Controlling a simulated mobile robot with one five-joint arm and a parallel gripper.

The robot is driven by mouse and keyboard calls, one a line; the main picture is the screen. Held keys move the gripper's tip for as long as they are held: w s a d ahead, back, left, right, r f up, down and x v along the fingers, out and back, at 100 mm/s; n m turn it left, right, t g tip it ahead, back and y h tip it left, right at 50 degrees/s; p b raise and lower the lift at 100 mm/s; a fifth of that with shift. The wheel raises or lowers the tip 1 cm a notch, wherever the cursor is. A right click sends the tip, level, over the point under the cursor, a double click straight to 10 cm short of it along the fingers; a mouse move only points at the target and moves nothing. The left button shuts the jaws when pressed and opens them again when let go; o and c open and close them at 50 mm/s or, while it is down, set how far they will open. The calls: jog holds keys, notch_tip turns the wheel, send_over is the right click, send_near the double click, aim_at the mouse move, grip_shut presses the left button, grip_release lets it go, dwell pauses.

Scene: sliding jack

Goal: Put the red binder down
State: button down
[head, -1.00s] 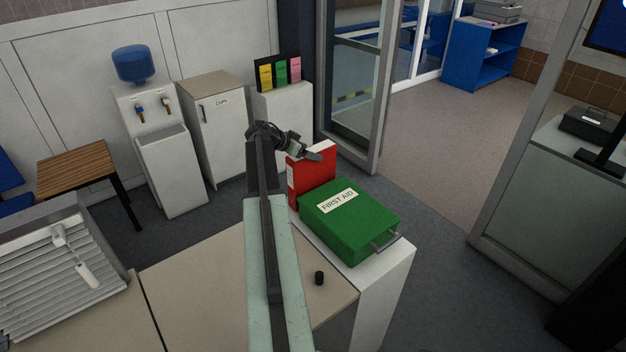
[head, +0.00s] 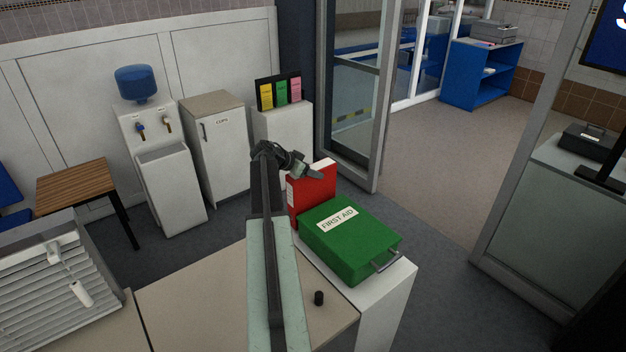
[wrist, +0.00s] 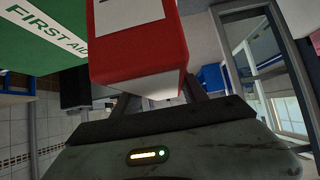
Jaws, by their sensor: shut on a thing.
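The red binder (head: 318,190) stands upright in the head view, just behind the green first aid box, with its white label facing left. My gripper (head: 314,171) is at the binder's upper part and is shut on it. In the wrist view the red binder (wrist: 136,45) fills the top middle, between my gripper's fingers (wrist: 160,105). The binder's lower edge is hidden behind the first aid box in the head view, so I cannot tell whether it touches the surface below.
The green first aid box (head: 350,240) lies on a white cabinet (head: 392,300) right in front of the binder. A small black knob (head: 319,298) sits on the beige counter (head: 200,300). A white stand (head: 284,135) with coloured folders is behind. Open floor lies to the right.

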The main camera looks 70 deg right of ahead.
notch_tip(320, 180, up, 18)
jog(key=p, duration=1.8)
jog(key=shift+s, duration=0.1)
